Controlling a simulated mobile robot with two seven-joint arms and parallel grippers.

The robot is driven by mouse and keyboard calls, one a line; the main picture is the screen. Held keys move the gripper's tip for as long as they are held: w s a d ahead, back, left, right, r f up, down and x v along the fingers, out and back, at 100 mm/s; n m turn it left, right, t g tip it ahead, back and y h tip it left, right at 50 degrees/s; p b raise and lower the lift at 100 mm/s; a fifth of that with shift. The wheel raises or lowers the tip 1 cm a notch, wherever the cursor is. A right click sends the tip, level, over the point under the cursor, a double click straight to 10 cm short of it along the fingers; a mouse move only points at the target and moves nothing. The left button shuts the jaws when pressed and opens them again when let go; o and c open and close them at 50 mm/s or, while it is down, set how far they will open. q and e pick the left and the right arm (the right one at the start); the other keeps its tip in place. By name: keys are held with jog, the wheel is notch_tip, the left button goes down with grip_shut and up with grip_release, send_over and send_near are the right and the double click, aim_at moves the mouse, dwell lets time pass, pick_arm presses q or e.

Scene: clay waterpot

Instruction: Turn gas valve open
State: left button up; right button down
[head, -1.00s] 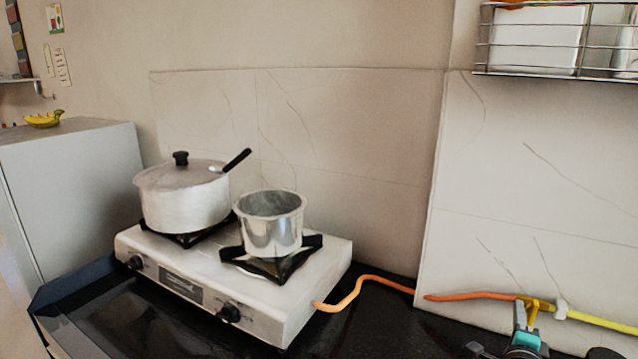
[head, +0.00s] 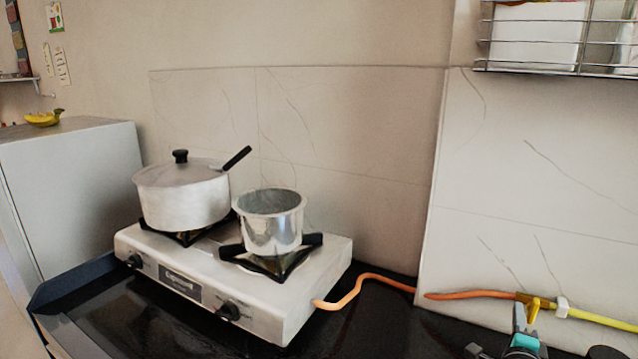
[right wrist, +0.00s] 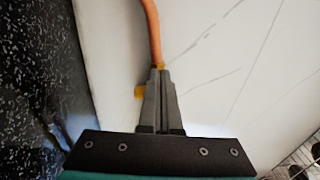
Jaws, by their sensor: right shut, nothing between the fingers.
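The yellow gas valve (head: 537,302) sits on the hose line against the wall at the lower right of the head view. Its handle lies close to the line of the hose. An orange hose (head: 468,295) meets it on the left and a yellow hose (head: 600,320) leads off to the right. My right gripper (head: 525,314) is shut and empty, just below and in front of the valve. In the right wrist view its fingers (right wrist: 158,76) are together, with yellow valve parts (right wrist: 139,92) showing beside and behind them. Contact cannot be told. My left gripper is not in view.
A white two-burner stove (head: 300,306) stands on the black counter (head: 385,330). It carries a lidded pot (head: 185,203) and a small open pot (head: 271,225). A wire rack (head: 555,70) hangs at the upper right. The wall is close behind the valve.

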jog(key=shift+f+b, duration=0.4)
jog(key=shift+f, duration=0.25)
jog(key=shift+d+f, duration=0.1)
jog(key=shift+f, duration=0.1)
dwell(0.4)
jog(key=p+v, duration=0.2)
jog(key=v, duration=0.4)
jog(key=shift+a+f, duration=0.2)
jog(key=shift+a, duration=0.1)
jog(key=shift+w, duration=0.1)
